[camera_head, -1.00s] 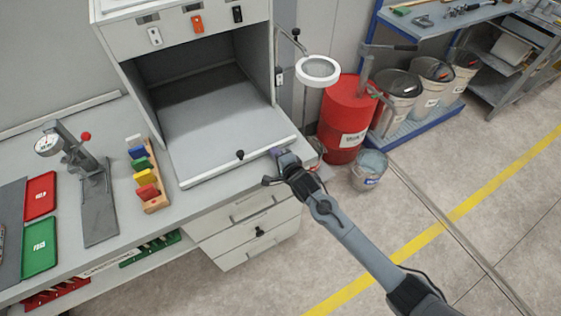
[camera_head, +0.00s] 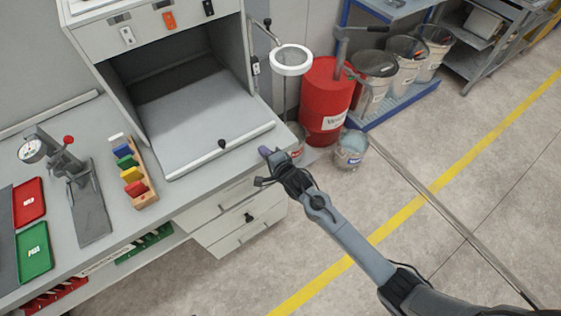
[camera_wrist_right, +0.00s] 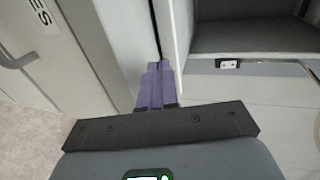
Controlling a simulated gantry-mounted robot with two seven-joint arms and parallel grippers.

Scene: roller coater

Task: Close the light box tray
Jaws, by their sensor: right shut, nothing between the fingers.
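The light box (camera_head: 185,75) stands open on the bench at the upper left. Its grey tray (camera_head: 205,122) lies flat and sticks out past the box opening. A pale bar runs along the tray's front, with a small black knob (camera_head: 221,144) at its middle. My right gripper (camera_head: 264,151) is shut and empty, just in front of and below the tray's right end in the head view. Its purple fingers also show pressed together in the right wrist view (camera_wrist_right: 156,86). Whether they touch anything there is hard to tell. My left gripper is not in view.
A rack of coloured blocks (camera_head: 133,175) stands left of the tray, with a gauge stand (camera_head: 85,200) beyond it. A ring lamp (camera_head: 291,60), red drum (camera_head: 326,100) and bucket (camera_head: 351,150) stand to the right. Open floor lies at lower right.

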